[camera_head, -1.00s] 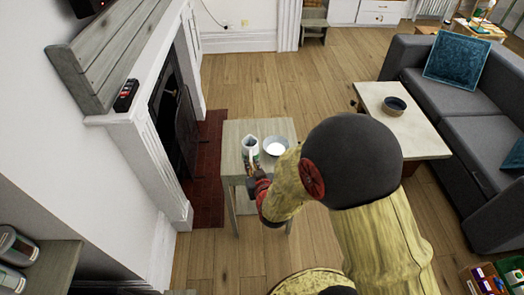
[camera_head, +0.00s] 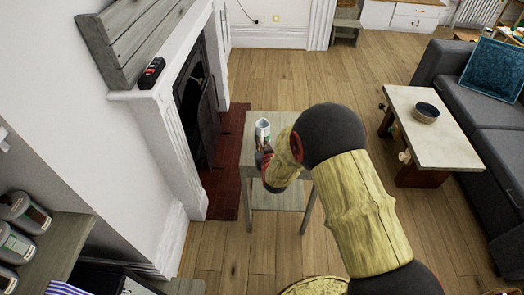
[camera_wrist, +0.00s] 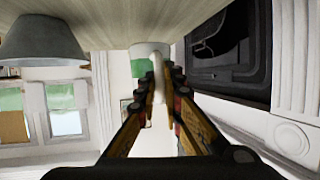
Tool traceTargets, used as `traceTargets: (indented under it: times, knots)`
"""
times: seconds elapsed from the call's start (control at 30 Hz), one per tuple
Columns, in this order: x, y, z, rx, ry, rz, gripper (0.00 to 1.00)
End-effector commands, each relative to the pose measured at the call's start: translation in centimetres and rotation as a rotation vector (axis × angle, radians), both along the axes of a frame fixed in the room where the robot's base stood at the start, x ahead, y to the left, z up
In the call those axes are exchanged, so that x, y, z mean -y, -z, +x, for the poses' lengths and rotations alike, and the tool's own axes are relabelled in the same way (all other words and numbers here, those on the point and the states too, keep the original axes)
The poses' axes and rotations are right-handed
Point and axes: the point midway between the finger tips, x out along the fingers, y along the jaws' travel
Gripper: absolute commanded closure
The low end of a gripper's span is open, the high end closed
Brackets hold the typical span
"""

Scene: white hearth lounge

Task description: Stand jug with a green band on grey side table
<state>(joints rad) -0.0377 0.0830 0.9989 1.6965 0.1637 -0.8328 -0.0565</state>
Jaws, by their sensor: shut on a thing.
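The white jug (camera_head: 262,131) with a green band is at the left part of the grey side table (camera_head: 258,117) in the head view. My gripper (camera_head: 265,153) is shut on its handle from the near side. In the wrist view, which shows the scene upside down, the jug (camera_wrist: 148,50) is upright with its base at the tabletop (camera_wrist: 120,15). I cannot tell whether it bears on the top. The handle (camera_wrist: 157,80) is between my fingers. The band shows as green (camera_wrist: 139,67) on the jug's side.
A grey-looking bowl (camera_wrist: 40,42) stands on the side table beside the jug; my arm hides it in the head view. The white fireplace (camera_head: 160,135) is close on the left. A coffee table (camera_head: 440,140) with a dark bowl (camera_head: 425,112) is at right.

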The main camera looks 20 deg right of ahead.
Motion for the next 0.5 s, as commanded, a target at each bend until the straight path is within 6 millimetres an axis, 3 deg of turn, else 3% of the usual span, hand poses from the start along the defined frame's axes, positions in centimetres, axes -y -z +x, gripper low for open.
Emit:
traceTargets:
  times: [0.27,0.5]
  knots:
    - [0.0,3.5,0.4,0.0,0.0,0.0,1.0]
    - [0.0,3.4,0.4,0.001,0.0,0.0,1.0]
